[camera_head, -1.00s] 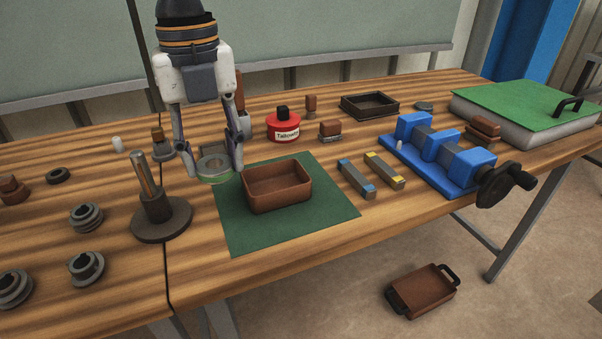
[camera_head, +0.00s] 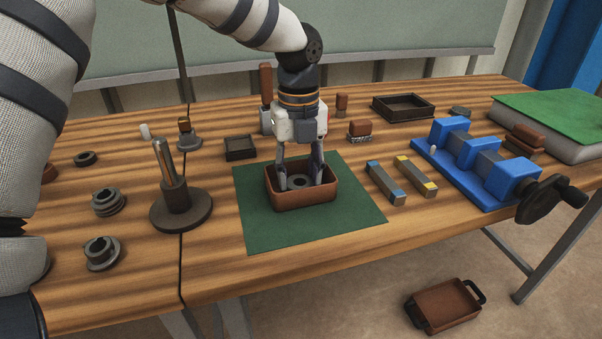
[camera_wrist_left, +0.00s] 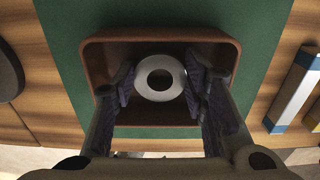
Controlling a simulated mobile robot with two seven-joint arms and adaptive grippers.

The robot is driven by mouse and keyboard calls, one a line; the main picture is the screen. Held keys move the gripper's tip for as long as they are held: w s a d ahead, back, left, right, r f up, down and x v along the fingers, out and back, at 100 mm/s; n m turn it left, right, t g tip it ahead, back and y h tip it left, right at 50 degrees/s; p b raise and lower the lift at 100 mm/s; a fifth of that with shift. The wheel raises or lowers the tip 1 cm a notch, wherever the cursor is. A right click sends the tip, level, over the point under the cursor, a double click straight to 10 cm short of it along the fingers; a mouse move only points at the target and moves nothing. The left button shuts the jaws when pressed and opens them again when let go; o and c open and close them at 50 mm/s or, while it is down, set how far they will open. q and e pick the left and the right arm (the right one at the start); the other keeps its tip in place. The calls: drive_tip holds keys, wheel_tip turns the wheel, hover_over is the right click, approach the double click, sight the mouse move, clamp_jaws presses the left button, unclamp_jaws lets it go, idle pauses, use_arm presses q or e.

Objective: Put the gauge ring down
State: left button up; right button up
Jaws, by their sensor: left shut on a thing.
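The gauge ring (camera_head: 297,185) is a grey ring with a round hole, inside the brown tray (camera_head: 305,199). My left gripper (camera_head: 300,180) points straight down into the tray and is shut on the ring, one finger on each side. In the left wrist view the ring (camera_wrist_left: 160,97) lies flat between the fingers, within the tray walls (camera_wrist_left: 232,75). I cannot tell whether the ring touches the tray floor. The tray stands on the green mat (camera_head: 257,226). My right gripper is not in view.
A post on a round base (camera_head: 180,208) stands left of the mat. Two bars, blue-tipped (camera_head: 385,183) and yellow-tipped (camera_head: 417,177), lie right of it, before the blue vise (camera_head: 476,165). A small dark tray (camera_head: 240,147) is behind. Another brown tray (camera_head: 445,305) is on the floor.

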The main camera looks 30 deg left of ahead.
use_arm(q)
drive_tip(key=shift+f, duration=0.15)
drive_tip(key=o, duration=1.3)
wheel_tip(320, 180, up, 12)
drive_tip(key=shift+r, duration=0.1)
